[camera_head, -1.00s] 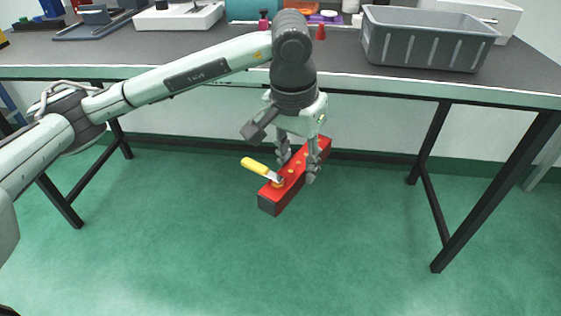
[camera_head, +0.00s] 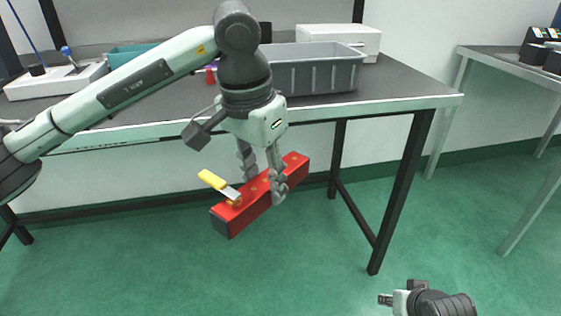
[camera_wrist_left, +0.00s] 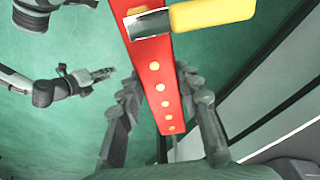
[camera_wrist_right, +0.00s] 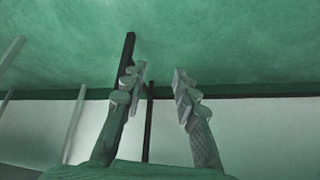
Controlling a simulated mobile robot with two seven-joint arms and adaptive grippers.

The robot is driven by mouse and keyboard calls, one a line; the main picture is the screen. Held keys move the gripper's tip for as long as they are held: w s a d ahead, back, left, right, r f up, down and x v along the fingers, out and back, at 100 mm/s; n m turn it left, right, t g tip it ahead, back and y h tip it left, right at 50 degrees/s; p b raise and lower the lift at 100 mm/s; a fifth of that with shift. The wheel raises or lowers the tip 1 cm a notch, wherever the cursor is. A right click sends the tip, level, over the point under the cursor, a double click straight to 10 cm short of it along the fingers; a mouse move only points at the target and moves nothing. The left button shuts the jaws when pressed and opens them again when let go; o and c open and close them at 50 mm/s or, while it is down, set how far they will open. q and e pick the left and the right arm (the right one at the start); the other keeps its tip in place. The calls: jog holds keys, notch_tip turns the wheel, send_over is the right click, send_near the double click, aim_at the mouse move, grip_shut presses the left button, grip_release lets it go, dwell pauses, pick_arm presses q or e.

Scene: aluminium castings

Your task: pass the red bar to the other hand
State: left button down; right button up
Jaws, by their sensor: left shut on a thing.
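The red bar (camera_head: 252,208) is a long block with a dark end, a row of yellow dots and a yellow-handled lever (camera_head: 213,180) on top. My left gripper (camera_head: 264,186) is shut on the bar across its width and holds it in the air in front of the table. The left wrist view shows the bar (camera_wrist_left: 152,52) between the two fingers, with the lever at the top. My right gripper (camera_head: 384,299) is low at the bottom right of the head view, apart from the bar. In the right wrist view its fingers (camera_wrist_right: 159,82) are spread and empty.
The dark-topped table (camera_head: 400,98) stands behind the bar, with a grey bin (camera_head: 315,78) and a white box (camera_head: 345,40) on it. A table leg (camera_head: 400,190) stands right of the bar. Another table (camera_head: 500,65) is at the far right. The green floor between is clear.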

jog(key=w+a+r+t+y, duration=0.1)
jog(key=w+a+r+y, duration=0.3)
jog(key=w+a+r, duration=0.55)
jog(key=w+a+r+y, duration=0.4)
jog(key=a+r, duration=0.1)
jog(key=r, duration=1)
jog(key=s+a+r+n+g+y, duration=0.25)
jog(key=s+r, duration=0.25)
jog(key=r, duration=0.8)
jog(key=s+a+r+n+g+y, duration=0.1)
jog(key=s+a+r+g, duration=0.3)
jog(key=r, duration=0.8)
jog(key=n+t+h, duration=0.4)
jog(key=n+t, duration=0.1)
jog(key=n, duration=0.4)
send_near(232, 193)
jog(key=shift+m+g, duration=0.25)
jog(key=x, duration=0.9)
jog(key=shift+w+a, duration=0.1)
jog(key=shift+w, duration=0.2)
